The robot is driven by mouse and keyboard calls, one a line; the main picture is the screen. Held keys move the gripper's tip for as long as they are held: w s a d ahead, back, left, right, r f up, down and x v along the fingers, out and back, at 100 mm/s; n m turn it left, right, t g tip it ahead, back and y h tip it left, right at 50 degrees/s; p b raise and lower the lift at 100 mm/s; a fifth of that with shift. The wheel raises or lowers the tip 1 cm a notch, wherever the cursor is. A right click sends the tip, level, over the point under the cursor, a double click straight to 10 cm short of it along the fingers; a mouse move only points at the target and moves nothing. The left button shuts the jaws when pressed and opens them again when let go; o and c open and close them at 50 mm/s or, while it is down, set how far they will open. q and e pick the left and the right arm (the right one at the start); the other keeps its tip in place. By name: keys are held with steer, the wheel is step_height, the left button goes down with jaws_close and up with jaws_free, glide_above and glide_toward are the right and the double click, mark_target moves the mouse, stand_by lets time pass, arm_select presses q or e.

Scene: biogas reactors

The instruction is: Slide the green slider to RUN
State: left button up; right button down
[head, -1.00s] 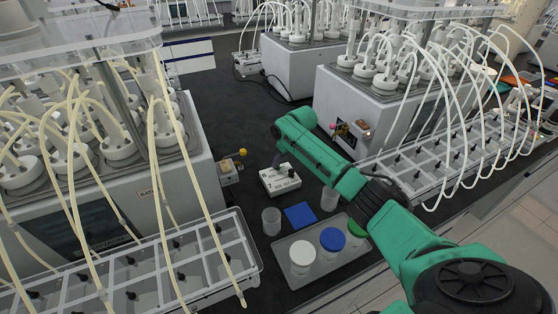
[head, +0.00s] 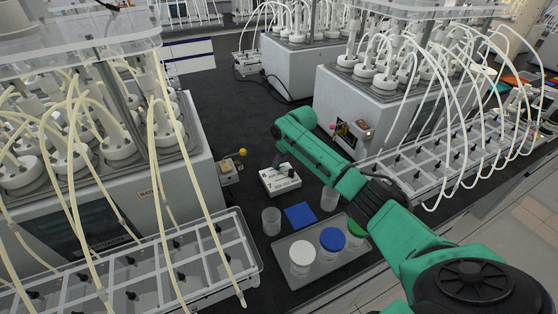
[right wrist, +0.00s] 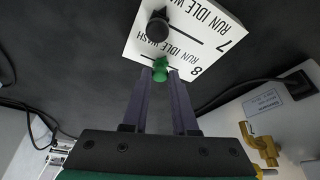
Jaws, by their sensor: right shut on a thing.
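The green slider (right wrist: 161,68) is a small green knob on a white panel (right wrist: 185,50), in the row marked 8, labelled RUN, IDLE and WASH. My right gripper (right wrist: 161,76) is shut on this knob, with a finger on each side of it. I cannot tell which label the knob stands at. A black knob (right wrist: 157,28) sits in the row marked 7. In the head view the panel is a white box (head: 272,188) on the dark bench, and my right gripper (head: 284,166) reaches down to it from behind. The green knob is hidden there. My left gripper is not in view.
A tray (head: 290,280) holds jars with white (head: 302,253), blue (head: 332,239) and green lids. Two clear cups (head: 271,221) and a blue square (head: 300,215) lie between tray and box. Reactors stand left and right. A brass valve (right wrist: 262,148) is at right in the wrist view.

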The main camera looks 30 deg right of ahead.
mark_target(266, 170)
steer(key=shift+r, duration=0.1)
stand_by(0.4)
steer(key=a+p, duration=0.2)
steer(key=a, duration=0.1)
steer(key=shift+w+a, duration=0.1)
steer(key=shift+a, duration=0.05)
steer(key=c, duration=0.8)
jaws_free()
steer(key=shift+o, duration=0.5)
steer(key=shift+a, duration=0.15)
steer(key=shift+r, duration=0.15)
steer(key=b+v, duration=0.2)
steer(key=v, duration=1.2)
